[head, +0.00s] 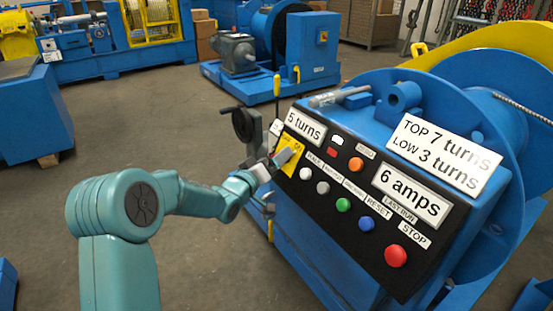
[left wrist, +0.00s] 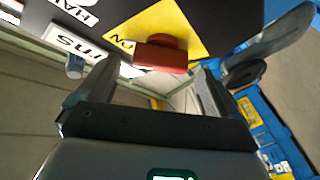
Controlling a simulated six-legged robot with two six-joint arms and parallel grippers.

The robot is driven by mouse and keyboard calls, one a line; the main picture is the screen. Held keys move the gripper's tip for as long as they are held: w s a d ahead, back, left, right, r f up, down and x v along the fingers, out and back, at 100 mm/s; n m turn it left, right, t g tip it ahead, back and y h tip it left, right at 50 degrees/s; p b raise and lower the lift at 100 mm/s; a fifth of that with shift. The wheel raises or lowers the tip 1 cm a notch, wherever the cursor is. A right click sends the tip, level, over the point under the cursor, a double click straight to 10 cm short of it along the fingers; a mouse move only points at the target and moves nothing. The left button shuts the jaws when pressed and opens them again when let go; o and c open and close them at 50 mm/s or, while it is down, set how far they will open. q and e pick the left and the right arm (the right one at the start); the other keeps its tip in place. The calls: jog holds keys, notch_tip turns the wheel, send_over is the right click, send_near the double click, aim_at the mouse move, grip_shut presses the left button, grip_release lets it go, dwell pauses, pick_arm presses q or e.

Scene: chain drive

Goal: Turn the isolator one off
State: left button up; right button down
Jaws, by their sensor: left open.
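The isolator's yellow plate (head: 288,143) is at the left end of the black control panel in the head view, partly covered by my gripper. In the left wrist view the yellow plate (left wrist: 185,22) carries the word ON, and the isolator's red handle (left wrist: 160,55) sticks out from it. My left gripper (head: 272,164) is at the plate, with its arm coming in from the left. In the left wrist view its open fingers (left wrist: 155,76) stand on either side of the handle, with gaps visible. The handle looks crosswise between them. My right gripper is out of view.
The control panel (head: 370,246) has several coloured buttons, including a red stop button (head: 396,256), and white signs. A black handwheel (head: 243,124) stands just behind my left gripper. A blue drum machine (head: 450,100) is behind the panel. Open floor lies to the left.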

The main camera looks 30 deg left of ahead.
pick_arm(q)
jog(key=shift+w, duration=1.2)
jog(key=c, duration=1)
jog(key=shift+c, duration=0.2)
